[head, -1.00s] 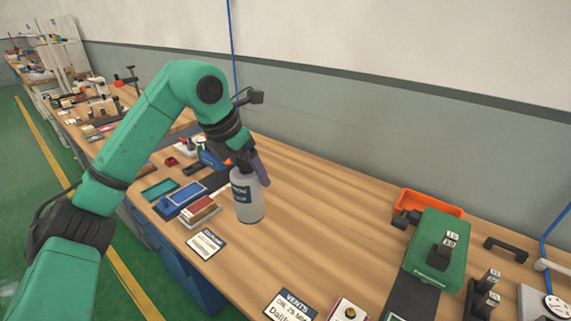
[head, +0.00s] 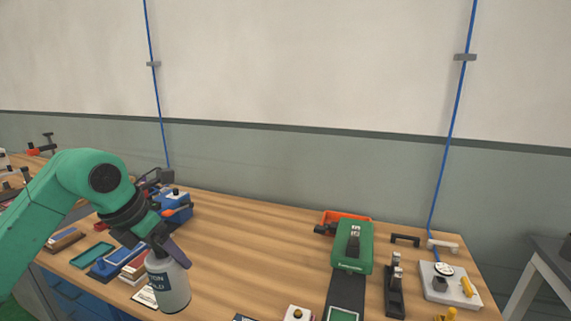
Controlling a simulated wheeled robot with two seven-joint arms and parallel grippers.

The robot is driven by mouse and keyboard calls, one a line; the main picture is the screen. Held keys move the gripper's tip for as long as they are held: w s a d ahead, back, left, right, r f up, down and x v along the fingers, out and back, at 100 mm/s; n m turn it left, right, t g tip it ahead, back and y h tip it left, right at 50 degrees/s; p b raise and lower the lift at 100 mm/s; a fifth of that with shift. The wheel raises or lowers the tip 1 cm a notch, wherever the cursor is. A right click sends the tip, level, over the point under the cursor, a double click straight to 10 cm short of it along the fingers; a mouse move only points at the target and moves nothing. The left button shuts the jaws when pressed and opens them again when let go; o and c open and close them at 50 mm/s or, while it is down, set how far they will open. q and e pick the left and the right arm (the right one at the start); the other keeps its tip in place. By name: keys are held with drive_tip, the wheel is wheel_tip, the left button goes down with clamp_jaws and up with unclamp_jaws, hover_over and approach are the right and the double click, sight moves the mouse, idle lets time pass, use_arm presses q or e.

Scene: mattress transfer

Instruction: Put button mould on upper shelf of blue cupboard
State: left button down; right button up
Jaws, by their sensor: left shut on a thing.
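The button mould (head: 168,286) is a grey-white, bottle-like container with a dark label, of which only "TON" and "LD" can be read. It is upright at the lower left of the head view, over the near part of the wooden bench. My left gripper (head: 163,255) is shut on its top from above. I cannot tell whether its base is clear of the bench top. My right gripper is out of view. No cupboard with an upper shelf shows; only blue drawer fronts (head: 72,299) are visible under the bench.
On the bench (head: 255,250), trays and a blue box (head: 176,203) stand around my left gripper. The middle is clear. A wall closes the back.

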sight(180, 269)
use_arm(q)
drive_tip(key=f+m, duration=0.1)
drive_tip(key=f+m+h, duration=0.1)
drive_tip(key=f+m, duration=0.1)
drive_tip(key=d+f+m+g, duration=0.1)
drive_tip(key=shift+w+d+f, duration=0.1)
drive_tip(key=shift+w+f, duration=0.15)
drive_tip(key=shift+f, duration=0.1)
drive_tip(key=s+d+f+m+g+y, duration=0.1)
drive_tip(key=s+f+m+g, duration=0.1)
drive_tip(key=s+f+m, duration=0.2)
drive_tip(key=s+d+f+m+g+y, duration=0.1)
drive_tip(key=s+d+f+m+g, duration=0.1)
drive_tip(key=f+m, duration=0.7)
drive_tip(key=s+d+f+m+g+y, duration=0.1)
drive_tip(key=s+f+m+g, duration=0.2)
drive_tip(key=m, duration=1)
drive_tip(key=s+f, duration=0.3)
drive_tip(key=f, duration=0.1)
drive_tip(key=shift+d, duration=0.3)
drive_tip(key=shift+g, duration=0.3)
